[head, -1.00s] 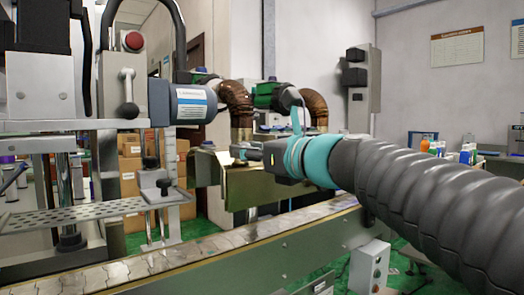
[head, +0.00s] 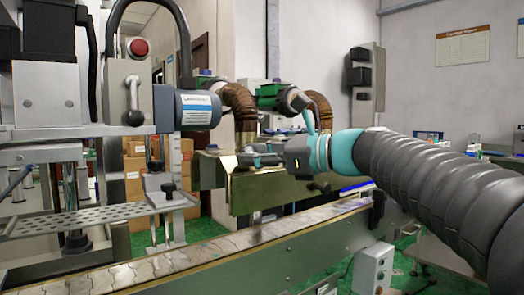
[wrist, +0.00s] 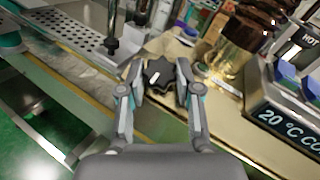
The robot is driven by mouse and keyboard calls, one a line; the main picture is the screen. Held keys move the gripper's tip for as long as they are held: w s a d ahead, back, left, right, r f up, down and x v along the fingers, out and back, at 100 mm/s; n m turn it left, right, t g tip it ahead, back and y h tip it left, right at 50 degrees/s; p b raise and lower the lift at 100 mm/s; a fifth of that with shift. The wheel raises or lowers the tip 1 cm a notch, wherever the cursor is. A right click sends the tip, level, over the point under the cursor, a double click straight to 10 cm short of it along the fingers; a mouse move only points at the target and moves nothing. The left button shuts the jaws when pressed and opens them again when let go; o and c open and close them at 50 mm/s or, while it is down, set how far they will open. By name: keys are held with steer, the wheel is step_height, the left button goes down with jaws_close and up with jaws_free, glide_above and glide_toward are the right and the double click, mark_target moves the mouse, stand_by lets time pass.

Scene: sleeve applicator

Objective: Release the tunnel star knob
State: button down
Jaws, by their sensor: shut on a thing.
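The dark star knob (wrist: 160,76) shows in the wrist view, with several rounded lobes. It sits between the two fingers of my gripper (wrist: 157,68), which is shut on it. In the head view my gripper (head: 245,160) reaches left over the top of the olive-green tunnel housing (head: 280,190). The knob cannot be made out there, as the fingers and small parts around them overlap. Its stem is hidden below it in the wrist view, so I cannot tell how it is turned.
A conveyor (head: 220,245) runs across in front of the tunnel. A steel machine frame with a perforated plate (head: 80,219) stands at left. A brown hose (head: 240,105) rises behind my gripper. A temperature display (wrist: 285,120) is close on the right in the wrist view.

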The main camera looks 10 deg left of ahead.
steer(key=shift+w+n+g, duration=0.1)
steer(key=shift+n+g, duration=0.5)
steer(key=shift+n, duration=0.1)
steer(key=c, duration=0.8)
jaws_free()
steer(key=v, duration=1.2)
steer(key=shift+r, duration=0.1)
steer(key=shift+n, duration=0.3)
